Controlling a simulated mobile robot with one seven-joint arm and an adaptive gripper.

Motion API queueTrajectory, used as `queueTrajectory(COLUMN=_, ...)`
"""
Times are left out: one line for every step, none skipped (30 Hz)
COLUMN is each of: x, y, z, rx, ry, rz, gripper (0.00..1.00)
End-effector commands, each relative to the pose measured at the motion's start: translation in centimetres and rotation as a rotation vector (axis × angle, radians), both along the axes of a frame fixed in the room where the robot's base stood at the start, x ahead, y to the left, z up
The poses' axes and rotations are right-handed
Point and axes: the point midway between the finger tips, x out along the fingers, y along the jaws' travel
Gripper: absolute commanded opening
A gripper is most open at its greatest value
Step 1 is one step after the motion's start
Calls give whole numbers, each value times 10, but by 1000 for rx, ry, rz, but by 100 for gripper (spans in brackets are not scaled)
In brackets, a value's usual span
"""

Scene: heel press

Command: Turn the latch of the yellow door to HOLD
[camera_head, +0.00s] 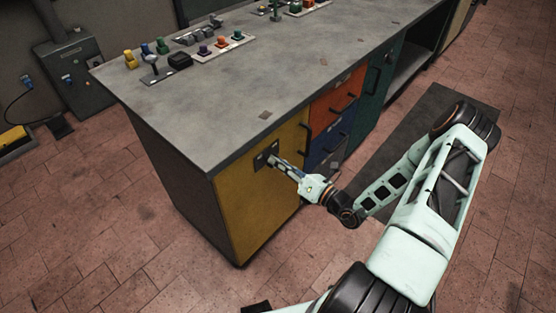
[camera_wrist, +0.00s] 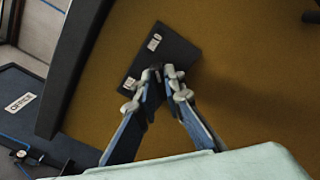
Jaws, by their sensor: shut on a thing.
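The yellow door (camera_head: 262,200) is on the front of the grey-topped bench, at its near end, and looks closed. Its dark latch plate (camera_head: 262,158) sits near the door's top. In the wrist view the plate (camera_wrist: 180,48) carries two small pale labels, too small to read. My gripper (camera_head: 275,162) is at the plate, and in the wrist view its fingertips (camera_wrist: 159,76) are shut on the latch knob, which they mostly hide. A dark part shows between and below the fingers. I cannot tell which label the latch points to.
Right of the yellow door are an orange drawer (camera_head: 335,103), a blue drawer (camera_head: 330,140) and a green door (camera_head: 378,85). The yellow door has a dark handle (camera_head: 303,140) on its right. Coloured knobs on trays (camera_head: 223,47) stand on the bench top.

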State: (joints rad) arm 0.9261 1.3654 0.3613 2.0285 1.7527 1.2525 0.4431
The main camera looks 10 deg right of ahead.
Motion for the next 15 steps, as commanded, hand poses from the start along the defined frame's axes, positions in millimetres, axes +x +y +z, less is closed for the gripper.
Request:
queueTrajectory(x=0, y=0, z=0, rx=13, ry=11, rz=0, gripper=0)
queueTrajectory(x=0, y=0, z=0, rx=21, ry=16, rz=-1, gripper=0)
queueTrajectory(x=0, y=0, z=0, rx=31, ry=23, rz=-1, gripper=0)
queueTrajectory(x=0, y=0, z=0, rx=36, ry=27, rz=-1, gripper=0)
queueTrajectory(x=0, y=0, z=0, rx=41, ry=31, rz=-1, gripper=0)
queueTrajectory(x=0, y=0, z=0, rx=47, ry=34, rz=0, gripper=0)
queueTrajectory(x=0, y=0, z=0, rx=51, ry=37, rz=0, gripper=0)
queueTrajectory(x=0, y=0, z=0, rx=54, ry=39, rz=0, gripper=0)
queueTrajectory(x=0, y=0, z=-1, rx=57, ry=41, rz=0, gripper=0)
queueTrajectory(x=0, y=0, z=-1, rx=58, ry=42, rz=0, gripper=0)
queueTrajectory(x=0, y=0, z=-1, rx=59, ry=43, rz=0, gripper=0)
queueTrajectory(x=0, y=0, z=-1, rx=61, ry=44, rz=0, gripper=0)
queueTrajectory(x=0, y=0, z=-1, rx=61, ry=44, rz=0, gripper=0)
queueTrajectory(x=0, y=0, z=-1, rx=61, ry=44, rz=0, gripper=0)
queueTrajectory(x=0, y=0, z=-1, rx=61, ry=44, rz=0, gripper=0)
